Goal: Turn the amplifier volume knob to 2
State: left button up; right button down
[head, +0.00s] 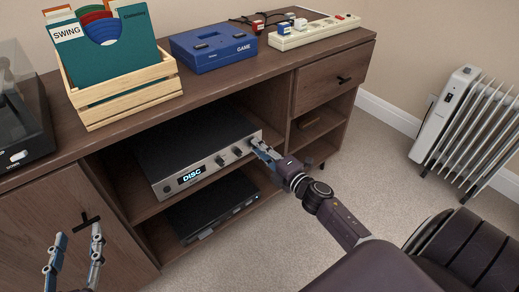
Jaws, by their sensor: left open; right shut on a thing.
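The amplifier (190,140) is a dark box with a silver front on the upper open shelf of the wooden cabinet. Its lit display (190,175) reads DISC. Two dark knobs show on the front right of the display. My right gripper (257,145) is at the front's right end, shut on the volume knob, which its fingers hide. The knob's setting cannot be read. My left gripper (75,250) is open and empty at the lower left, in front of the cabinet door.
A flat black device (210,205) sits on the shelf below. On the cabinet top are a record crate (125,92), a blue game console (213,46), a white power strip (315,33) and a turntable (20,125). A radiator (465,130) stands right; carpet between is clear.

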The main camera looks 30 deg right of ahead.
pick_arm(q)
notch_tip(320, 180, up, 11)
jog(key=s+d+t+h+b, duration=0.1)
jog(key=t+h, duration=0.1)
jog(key=t, duration=0.3)
jog(key=shift+f+b, duration=0.15)
jog(key=shift+b, duration=0.25)
pick_arm(e)
jog(key=shift+a+f+n, duration=0.1)
jog(key=shift+n, duration=2.9)
jog(key=c, duration=1.8)
grip_release()
jog(key=shift+o, duration=0.2)
jog(key=shift+s+h, duration=0.1)
jog(key=shift+h, duration=0.2)
jog(key=s, duration=1.2)
jog(key=shift+d+r, duration=0.25)
jog(key=shift+d, duration=0.05)
